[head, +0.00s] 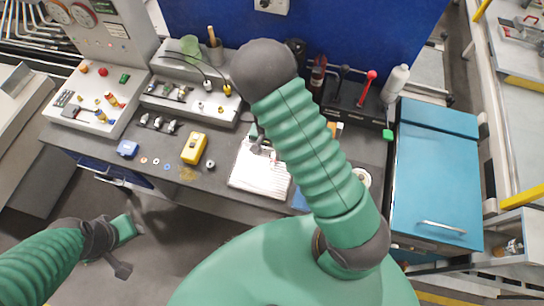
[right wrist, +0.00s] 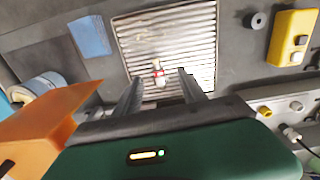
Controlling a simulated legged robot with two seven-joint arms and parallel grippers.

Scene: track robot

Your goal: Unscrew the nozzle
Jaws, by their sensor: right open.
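A small red-and-white piece (right wrist: 158,70), perhaps the nozzle, shows over the ribbed light tray (right wrist: 135,35) in the right wrist view. My right gripper (right wrist: 160,78) is open, with its two fingers on either side of this piece in that view. I cannot tell whether they touch it. In the head view the right gripper (head: 257,146) is over the ribbed tray (head: 250,178), partly hidden by my own arm. My left arm is at the lower left, off the bench; its finger state is unclear.
A control panel (head: 95,100) stands at the left. A red-knobbed lever (head: 369,78) is at the back right, near a blue cabinet (head: 435,180).

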